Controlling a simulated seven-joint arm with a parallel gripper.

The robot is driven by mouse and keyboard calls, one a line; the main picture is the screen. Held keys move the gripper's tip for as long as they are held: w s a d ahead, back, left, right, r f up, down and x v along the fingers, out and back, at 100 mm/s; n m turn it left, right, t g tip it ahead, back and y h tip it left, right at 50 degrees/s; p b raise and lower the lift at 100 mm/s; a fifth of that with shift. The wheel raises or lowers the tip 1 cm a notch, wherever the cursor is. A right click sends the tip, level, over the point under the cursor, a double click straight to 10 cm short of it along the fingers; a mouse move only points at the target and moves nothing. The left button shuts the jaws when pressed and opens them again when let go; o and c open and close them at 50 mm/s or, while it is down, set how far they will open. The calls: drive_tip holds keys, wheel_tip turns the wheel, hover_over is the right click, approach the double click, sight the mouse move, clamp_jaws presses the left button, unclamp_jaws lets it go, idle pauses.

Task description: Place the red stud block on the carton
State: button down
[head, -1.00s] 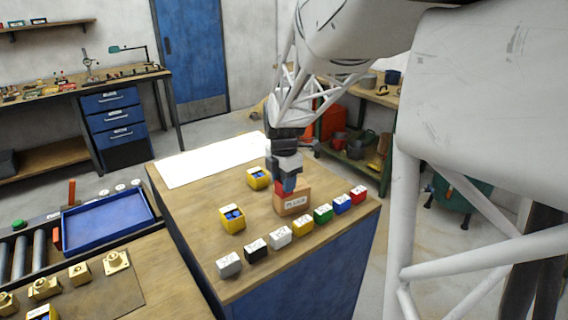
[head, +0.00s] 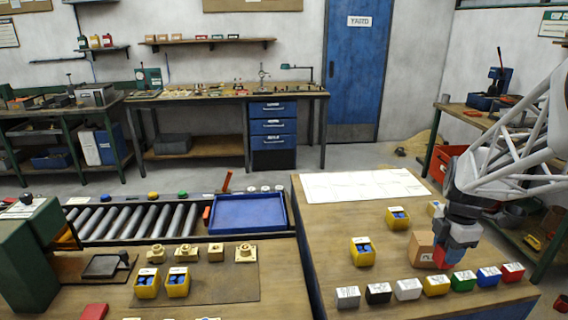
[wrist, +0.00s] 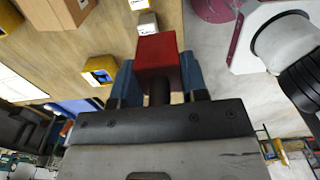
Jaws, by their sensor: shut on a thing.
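The red stud block (wrist: 158,55) is held between the blue fingers of my gripper (wrist: 158,85) in the wrist view; a dark stud shows on its near side. In the head view my gripper (head: 452,258) is low at the right of the table, with the red block (head: 439,256) at its tip. The carton (head: 420,247), a tan box, stands on the table just left of the gripper, partly hidden by the block. The wrist view shows the carton (wrist: 58,12) at the upper left, apart from the held block.
A row of labelled coloured blocks, including white (head: 408,289), green (head: 462,281) and red (head: 512,272), lines the table's front edge. Yellow bins (head: 363,252) with blue contents stand left of the carton. A white sheet (head: 362,186) covers the back. A blue tray (head: 248,211) lies left.

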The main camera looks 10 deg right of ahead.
drive_tip(key=w+d, duration=0.2)
drive_tip(key=w, duration=0.2)
drive_tip(key=w+d+f, duration=0.1)
drive_tip(key=w+d, duration=0.2)
drive_tip(key=w, duration=0.2)
drive_tip(key=w+d, duration=0.2)
drive_tip(key=w, duration=0.3)
drive_tip(key=shift+d+f, duration=0.2)
drive_tip(key=shift+d, duration=0.15)
drive_tip(key=shift+f, duration=1.8)
drive_tip(key=shift+f, duration=0.15)
drive_tip(key=c, duration=0.6)
unclamp_jaws()
drive_tip(key=shift+c, duration=0.2)
wheel_tip(320, 180, up, 12)
drive_tip(key=shift+a, duration=0.1)
